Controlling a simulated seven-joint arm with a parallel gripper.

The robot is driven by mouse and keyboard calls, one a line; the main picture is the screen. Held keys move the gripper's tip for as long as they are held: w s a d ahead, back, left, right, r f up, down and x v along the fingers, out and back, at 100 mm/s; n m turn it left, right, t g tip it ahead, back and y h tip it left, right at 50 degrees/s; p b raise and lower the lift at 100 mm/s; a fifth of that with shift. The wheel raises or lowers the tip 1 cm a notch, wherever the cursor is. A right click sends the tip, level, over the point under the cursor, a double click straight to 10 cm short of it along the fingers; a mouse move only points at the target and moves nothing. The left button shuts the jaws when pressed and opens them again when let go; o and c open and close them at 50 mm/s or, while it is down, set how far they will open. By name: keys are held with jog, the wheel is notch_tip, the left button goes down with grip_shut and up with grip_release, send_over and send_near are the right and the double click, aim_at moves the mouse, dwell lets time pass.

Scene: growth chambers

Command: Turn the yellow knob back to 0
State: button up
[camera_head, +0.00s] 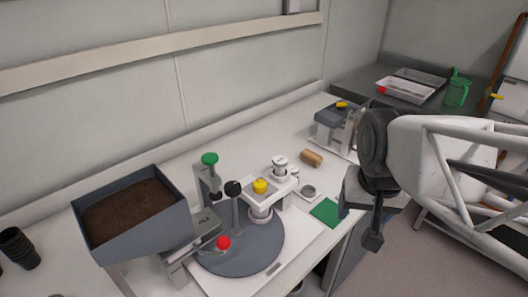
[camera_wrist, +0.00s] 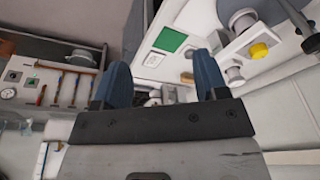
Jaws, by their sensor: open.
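A yellow knob (camera_head: 260,186) sits on top of a white fixture at the grey round plate. It also shows in the wrist view (camera_wrist: 258,52), at upper right. A second yellow part (camera_head: 341,104) tops a grey-and-white machine farther back; I cannot tell which one is the task's knob. No scale or 0 mark is readable. My gripper (camera_head: 358,224) hangs at the bench's front edge, right of the green square and apart from both yellow parts. In the wrist view my gripper (camera_wrist: 161,82) has its two blue fingers spread with nothing held.
Green (camera_head: 210,159), black (camera_head: 233,188) and red (camera_head: 223,242) ball knobs stand around the round plate (camera_head: 268,252). A soil-filled bin (camera_head: 150,240) is at left. A tan cylinder (camera_head: 311,158) lies behind the green square (camera_head: 326,211). Trays and a green can (camera_head: 457,92) stand at back right.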

jog(key=w+a+m, duration=0.5)
jog(key=w+a, duration=0.3)
jog(key=w, duration=0.3)
jog(key=m+g, duration=0.2)
jog(key=m, duration=0.3)
send_over(261, 183)
notch_tip(261, 183, down, 4)
jog(key=shift+s+d+f, duration=0.1)
jog(key=shift+s+d, duration=0.05)
jog(key=shift+w+f, duration=0.2)
jog(key=shift+f, duration=3.65)
jog(key=c, duration=0.9)
jog(key=shift+c, duration=0.2)
